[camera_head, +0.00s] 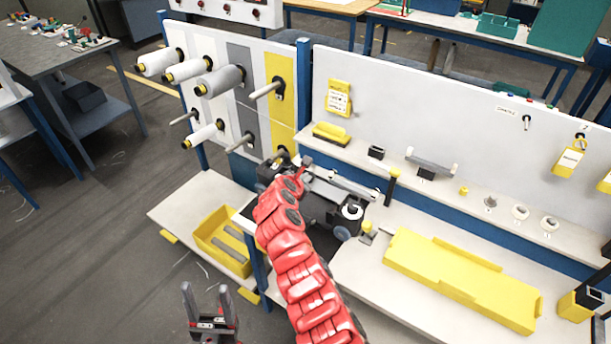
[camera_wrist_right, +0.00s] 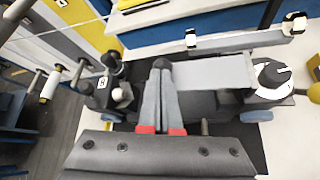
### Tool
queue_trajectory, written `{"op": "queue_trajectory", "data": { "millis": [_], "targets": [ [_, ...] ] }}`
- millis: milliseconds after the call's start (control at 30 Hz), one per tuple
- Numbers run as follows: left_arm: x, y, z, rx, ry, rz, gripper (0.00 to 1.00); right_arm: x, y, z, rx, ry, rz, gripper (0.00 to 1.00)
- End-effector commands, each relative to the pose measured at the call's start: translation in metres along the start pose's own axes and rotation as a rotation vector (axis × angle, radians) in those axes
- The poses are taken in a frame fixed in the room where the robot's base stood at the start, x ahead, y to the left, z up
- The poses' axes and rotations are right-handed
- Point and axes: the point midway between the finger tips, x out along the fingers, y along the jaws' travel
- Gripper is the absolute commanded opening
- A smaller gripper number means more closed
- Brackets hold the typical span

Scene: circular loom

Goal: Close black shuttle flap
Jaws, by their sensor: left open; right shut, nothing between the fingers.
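The black shuttle (camera_head: 322,207) sits on the white bench, partly hidden behind my red right arm in the head view. In the right wrist view its dark body (camera_wrist_right: 205,105) lies beneath a flat grey plate (camera_wrist_right: 210,73), which may be the flap. My left gripper (camera_head: 205,288) is open and empty, low over the floor, away from the bench.
A long yellow tray (camera_head: 460,280) lies on the bench to the right. A yellow bin (camera_head: 222,240) with grey rods stands on a lower shelf at left. White spools (camera_head: 220,80) stick out from the back panel. A narrow ledge (camera_head: 440,180) with small parts runs behind the shuttle.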

Motion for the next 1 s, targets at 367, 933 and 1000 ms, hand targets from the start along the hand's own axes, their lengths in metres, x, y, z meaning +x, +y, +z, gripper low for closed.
{"op": "queue_trajectory", "data": {
  "millis": [367,933,1000],
  "targets": [
    [0.000,0.000,0.000,0.000,0.000,0.000,0.61,0.002,-0.001,-0.002,0.002,0.001,0.001,0.00],
    [0.015,-0.001,-0.003,0.000,0.000,0.000,0.61,-0.006,0.005,0.009,0.003,0.001,0.002,0.00],
    [0.017,-0.001,-0.003,0.000,0.000,0.000,0.61,-0.008,0.006,0.010,0.003,0.001,0.002,0.00]
  ]
}}
